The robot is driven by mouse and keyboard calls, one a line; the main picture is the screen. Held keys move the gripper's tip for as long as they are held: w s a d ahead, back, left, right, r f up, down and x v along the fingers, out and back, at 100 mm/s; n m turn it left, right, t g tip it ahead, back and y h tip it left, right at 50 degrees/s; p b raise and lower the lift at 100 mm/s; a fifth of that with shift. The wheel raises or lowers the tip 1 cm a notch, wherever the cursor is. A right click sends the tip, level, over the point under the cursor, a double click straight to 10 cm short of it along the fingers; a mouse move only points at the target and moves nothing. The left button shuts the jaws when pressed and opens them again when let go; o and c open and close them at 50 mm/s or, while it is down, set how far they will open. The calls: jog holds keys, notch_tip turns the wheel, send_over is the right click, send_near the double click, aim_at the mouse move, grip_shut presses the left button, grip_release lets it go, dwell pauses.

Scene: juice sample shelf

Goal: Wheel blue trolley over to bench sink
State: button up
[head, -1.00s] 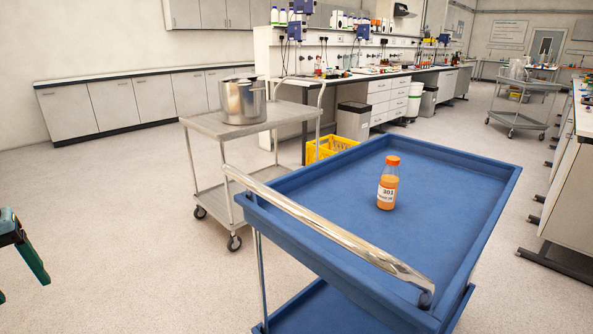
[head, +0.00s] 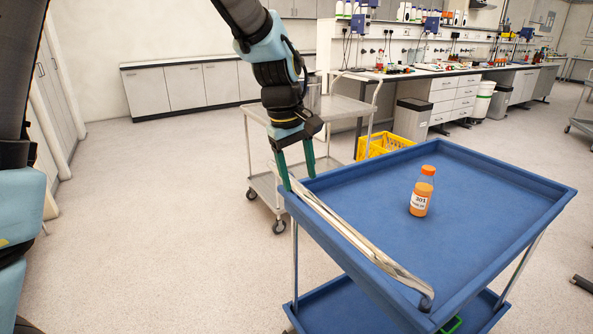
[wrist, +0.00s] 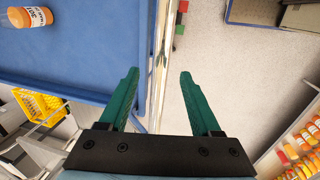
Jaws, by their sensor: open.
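The blue trolley (head: 365,185) stands in front of me, with a pale metal push handle (head: 352,238) along its near left end. An orange juice bottle labelled 301 (head: 421,197) stands upright on its top tray; the bottle also shows in the wrist view (wrist: 30,17). My gripper (head: 299,183) is at the far end of the handle, fingers pointing down. In the wrist view my gripper (wrist: 159,72) is open, with the handle bar (wrist: 160,60) running between its two green fingers, apart from both. I cannot make out a sink on the long bench (head: 455,70).
A grey trolley (head: 345,108) stands close behind the blue one, with a yellow crate (head: 382,145) beside it. Bins (head: 411,118) and drawers stand under the bench. White cabinets (head: 185,88) line the back wall. Floor at the left (head: 150,200) is clear.

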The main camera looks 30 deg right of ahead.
notch_tip(320, 180, down, 8)
jog(key=d+b, duration=0.1)
jog(key=b, duration=0.3)
jog(key=shift+d, duration=0.25)
grip_shut()
dwell(0.4)
